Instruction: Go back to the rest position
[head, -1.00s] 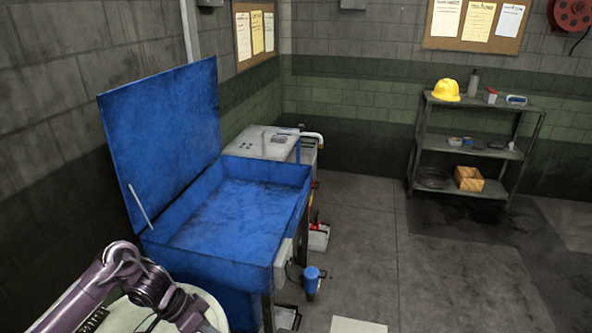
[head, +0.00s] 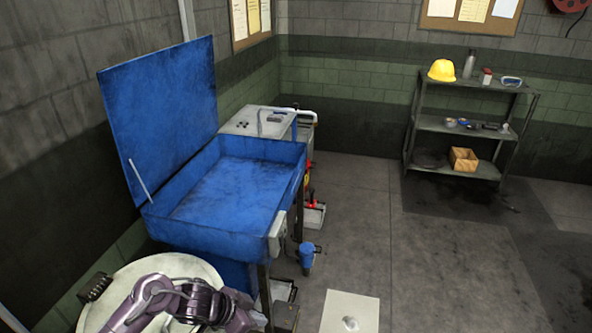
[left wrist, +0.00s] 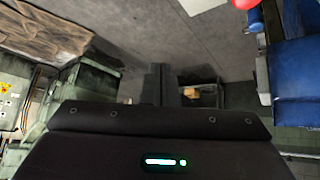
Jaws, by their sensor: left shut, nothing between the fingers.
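My left arm (head: 190,300) comes in at the bottom left of the head view, purple and bent, in front of a pale round drum top. Its far end runs to the right, below the blue washing tub, close to the bottom edge. In the left wrist view my left gripper (left wrist: 158,75) shows as dark fingers together with nothing between them, above a dark housing with a lit green display. The fingers point at open floor and touch nothing there. My right gripper is in neither view.
A blue tub (head: 225,190) with a raised lid (head: 160,115) stands on the left. A pale drum (head: 205,270) stands by my arm. A shelf (head: 465,125) with a yellow helmet (head: 442,70) is at the back right.

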